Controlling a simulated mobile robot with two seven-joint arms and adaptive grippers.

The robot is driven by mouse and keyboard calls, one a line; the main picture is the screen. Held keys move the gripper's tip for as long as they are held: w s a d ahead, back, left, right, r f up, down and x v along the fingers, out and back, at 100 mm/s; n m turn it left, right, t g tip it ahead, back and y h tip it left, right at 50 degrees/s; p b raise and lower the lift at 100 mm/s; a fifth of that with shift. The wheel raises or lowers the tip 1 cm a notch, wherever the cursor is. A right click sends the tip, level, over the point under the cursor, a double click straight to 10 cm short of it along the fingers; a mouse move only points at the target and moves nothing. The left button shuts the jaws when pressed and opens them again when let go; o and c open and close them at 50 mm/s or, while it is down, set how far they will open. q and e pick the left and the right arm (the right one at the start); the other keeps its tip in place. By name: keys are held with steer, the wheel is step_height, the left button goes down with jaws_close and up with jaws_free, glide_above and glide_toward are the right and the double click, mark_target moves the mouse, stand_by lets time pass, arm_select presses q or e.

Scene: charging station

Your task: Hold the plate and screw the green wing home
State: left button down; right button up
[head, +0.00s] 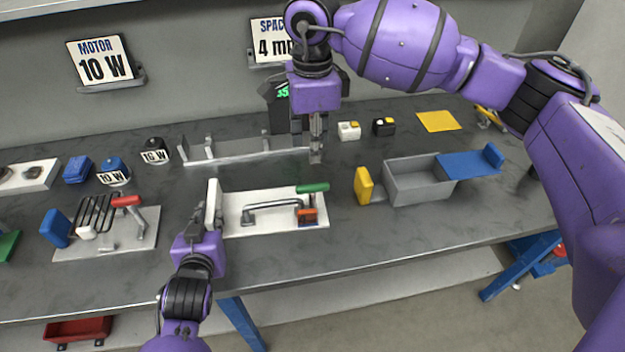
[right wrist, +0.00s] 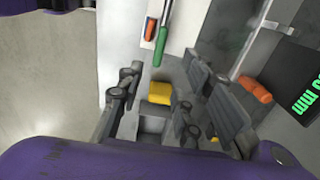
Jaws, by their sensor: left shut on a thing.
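The white plate (head: 240,203) lies on the bench in the middle of the head view, with a grey bar handle and an orange block (head: 307,217) on it. The green wing (head: 313,188) sits at the plate's back right corner, near the orange block; it also shows in the right wrist view (right wrist: 161,45). My left gripper (head: 205,222) is shut on the upright white piece at the plate's left end. My right gripper (head: 316,150) points down behind the green wing, apart from it. In the right wrist view its fingers (right wrist: 168,92) are spread with nothing gripped.
A grey box (head: 415,184) with a yellow block (head: 364,185) and blue lid stands right of the plate. A grey rack (head: 240,156) lies behind it. A second plate (head: 140,235) with a red lever is at left. A display with green digits (right wrist: 305,95) stands near my right gripper.

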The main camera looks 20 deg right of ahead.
mark_target(312, 185)
step_height(312, 185, down, 12)
steer(key=shift+r, duration=0.15)
stand_by(0.4)
jaws_close()
